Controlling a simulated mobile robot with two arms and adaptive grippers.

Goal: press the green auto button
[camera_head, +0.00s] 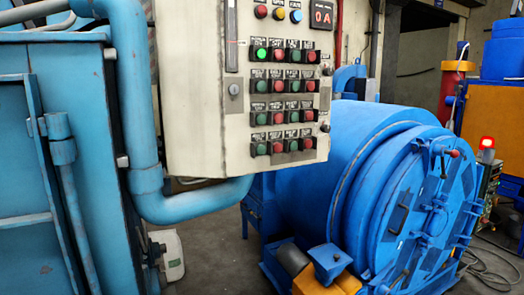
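A pale control panel (200,90) hangs upright in the upper middle of the head view. It carries several rows of green and red buttons with small black labels. The top-left green button (260,53) glows bright green; the other green buttons, such as the one just below it (259,85), look dark. The labels are too small to read, so I cannot tell which button is the auto one. Neither of my grippers is in view, and nothing covers the buttons.
Red, yellow and blue lamps (278,13) and a red display (321,15) sit above the buttons. A thick light-blue pipe (127,85) stands left of the panel. A large blue drum machine (400,200) fills the lower right. A red beacon (487,143) is lit behind it.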

